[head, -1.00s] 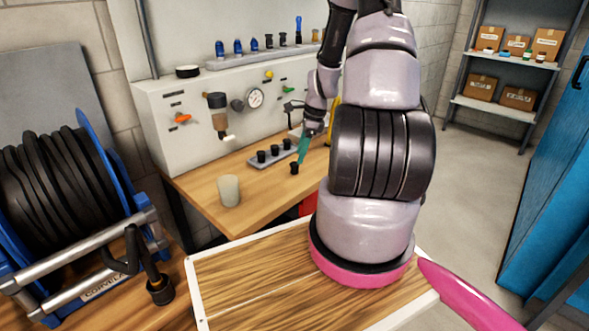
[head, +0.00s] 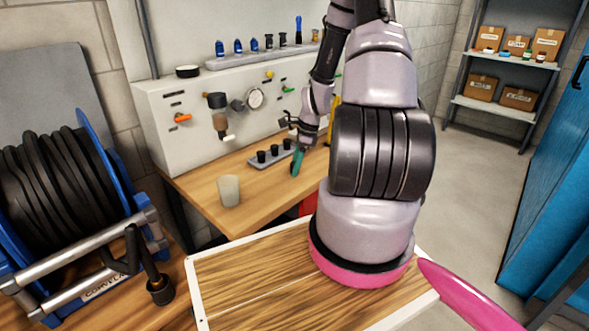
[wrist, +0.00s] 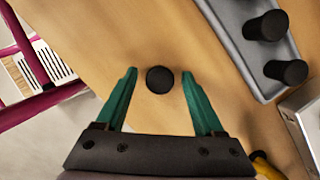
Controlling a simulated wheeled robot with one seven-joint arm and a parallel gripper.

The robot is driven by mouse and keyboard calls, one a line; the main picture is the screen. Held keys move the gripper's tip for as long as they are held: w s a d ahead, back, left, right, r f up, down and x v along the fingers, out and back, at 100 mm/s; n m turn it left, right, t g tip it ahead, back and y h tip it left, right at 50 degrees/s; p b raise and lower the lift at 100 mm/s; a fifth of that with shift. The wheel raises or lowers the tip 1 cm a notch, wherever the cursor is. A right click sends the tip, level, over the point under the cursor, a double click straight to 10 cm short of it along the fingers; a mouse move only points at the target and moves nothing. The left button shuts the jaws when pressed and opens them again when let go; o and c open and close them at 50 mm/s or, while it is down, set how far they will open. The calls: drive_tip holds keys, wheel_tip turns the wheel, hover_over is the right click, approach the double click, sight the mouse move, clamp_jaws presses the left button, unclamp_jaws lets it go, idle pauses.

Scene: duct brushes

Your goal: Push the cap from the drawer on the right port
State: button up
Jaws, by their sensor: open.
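A small black cap (wrist: 159,79) stands on the wooden table, between the tips of my gripper (wrist: 159,88) in the wrist view. My gripper is open, with a green finger on each side of the cap and a gap on both sides. In the head view my gripper (head: 297,163) is low over the table in front of the grey tray, and it hides the cap. More black caps (wrist: 266,26) stand in the grey tray (wrist: 243,45). I cannot make out which part is the drawer or the right port.
A grey panel box (head: 160,130) with a gauge (head: 256,98) and valves stands behind the table (head: 205,190). A pale cup (head: 229,190) stands at the table's front left. A hose reel (head: 60,190) is at far left. The table between cup and tray is clear.

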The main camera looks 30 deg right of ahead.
clamp_jaws()
drive_tip(key=shift+r, duration=0.1)
wheel_tip(320, 180, up, 10)
drive_tip(key=shift+f, duration=0.1)
idle(0.4)
drive_tip(key=s+a+r+n+g, duration=0.1)
drive_tip(key=a+r+n+g, duration=0.2)
drive_tip(key=a+n, duration=0.3)
drive_tip(key=n, duration=0.5)
drive_tip(key=shift+s+r+n, duration=0.3)
drive_tip(key=shift+n, duration=0.1)
